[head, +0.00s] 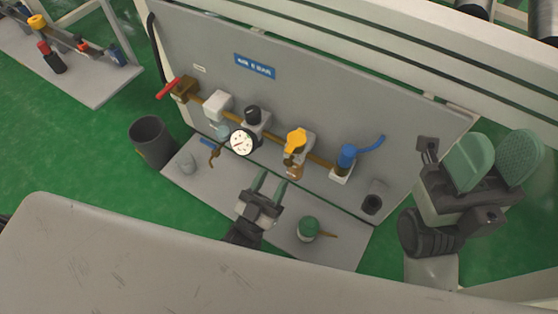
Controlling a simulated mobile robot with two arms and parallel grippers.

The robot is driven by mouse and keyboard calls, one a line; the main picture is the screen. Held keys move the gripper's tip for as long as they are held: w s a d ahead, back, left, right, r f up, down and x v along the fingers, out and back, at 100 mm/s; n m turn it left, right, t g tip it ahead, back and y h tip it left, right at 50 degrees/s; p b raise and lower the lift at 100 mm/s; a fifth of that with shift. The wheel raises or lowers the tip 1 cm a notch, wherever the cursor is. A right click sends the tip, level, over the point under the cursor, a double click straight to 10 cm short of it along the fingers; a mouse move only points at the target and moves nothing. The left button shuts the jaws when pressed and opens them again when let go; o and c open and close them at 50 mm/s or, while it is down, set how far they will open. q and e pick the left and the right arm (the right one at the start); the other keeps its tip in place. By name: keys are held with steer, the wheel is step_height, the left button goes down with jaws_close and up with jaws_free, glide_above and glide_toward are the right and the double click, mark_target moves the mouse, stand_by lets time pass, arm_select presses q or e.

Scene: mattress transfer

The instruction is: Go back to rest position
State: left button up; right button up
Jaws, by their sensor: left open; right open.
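My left gripper (270,184) is in the middle of the head view, over the lower grey shelf of a valve panel. Its two green fingers are apart with nothing between them. It is below the pipe fittings and left of a small green-topped pot. I cannot tell how high it is above the shelf. My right gripper (494,158) is at the right, past the panel's right edge and close to the camera. Its wide green finger pads are apart and empty. The rest of both arms is mostly hidden or out of view.
The grey panel (330,85) carries a red-handled valve (172,88), a gauge (242,142), a yellow valve (296,141) and a blue-handled valve (348,156). The green-topped pot (308,229) and a dark bin (152,142) stand nearby. A scuffed grey surface (150,260) fills the front. Green floor shows left.

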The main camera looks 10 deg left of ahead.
arm_select(q)
steer(key=shift+s+a+f, duration=0.1)
steer(key=shift+s+f, duration=0.1)
steer(key=shift+s, duration=0.1)
stand_by(0.4)
